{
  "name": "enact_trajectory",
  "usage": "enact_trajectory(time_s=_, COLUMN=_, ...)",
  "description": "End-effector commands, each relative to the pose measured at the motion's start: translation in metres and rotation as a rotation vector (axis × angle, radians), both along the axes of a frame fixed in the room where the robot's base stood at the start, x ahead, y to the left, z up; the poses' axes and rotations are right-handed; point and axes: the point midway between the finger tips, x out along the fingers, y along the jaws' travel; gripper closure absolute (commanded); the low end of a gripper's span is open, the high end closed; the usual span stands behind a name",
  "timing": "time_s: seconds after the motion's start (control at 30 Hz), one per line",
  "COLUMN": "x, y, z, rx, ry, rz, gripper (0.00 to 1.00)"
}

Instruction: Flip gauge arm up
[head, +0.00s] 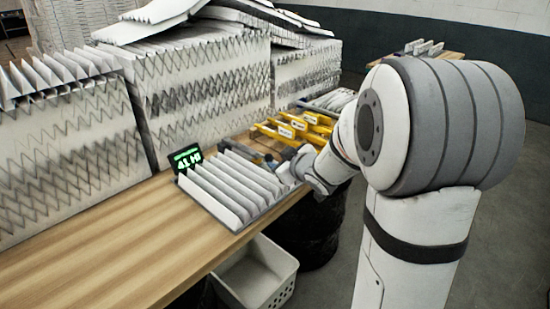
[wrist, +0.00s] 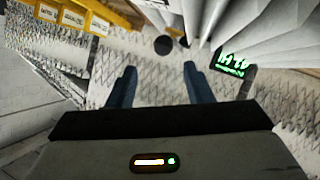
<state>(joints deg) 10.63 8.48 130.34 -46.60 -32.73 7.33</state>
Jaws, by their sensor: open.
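Yellow bars with white labels (head: 290,133) lie over the far part of the wooden bench in the head view; one labelled yellow bar (wrist: 75,16) crosses the upper left of the wrist view. I cannot tell for certain which part is the gauge arm. A green-lit display (head: 186,159) stands left of the pleated filter; it shows upside down in the wrist view (wrist: 232,62). My gripper (wrist: 160,74) is open, its two blue-grey fingers apart with nothing between them. A round black knob (wrist: 163,45) shows beyond the fingertips. In the head view, my wrist partly hides the fingers.
A white pleated filter (head: 232,187) sits at the bench edge, close to my gripper. Tall stacks of filters (head: 200,85) line the back of the bench. The wooden bench front left (head: 110,250) is clear. A white crate (head: 258,275) stands below.

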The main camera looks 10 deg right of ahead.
Motion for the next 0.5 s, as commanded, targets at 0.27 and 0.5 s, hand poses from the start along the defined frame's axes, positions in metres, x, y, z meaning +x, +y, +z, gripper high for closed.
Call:
enact_trajectory(time_s=0.27, x=0.017, y=0.011, z=-0.015, rx=0.021, ry=-0.032, rz=0.070, gripper=0.54)
enact_trajectory(time_s=0.5, x=0.050, y=0.022, z=-0.029, rx=0.019, ry=-0.031, rz=0.069, gripper=0.54)
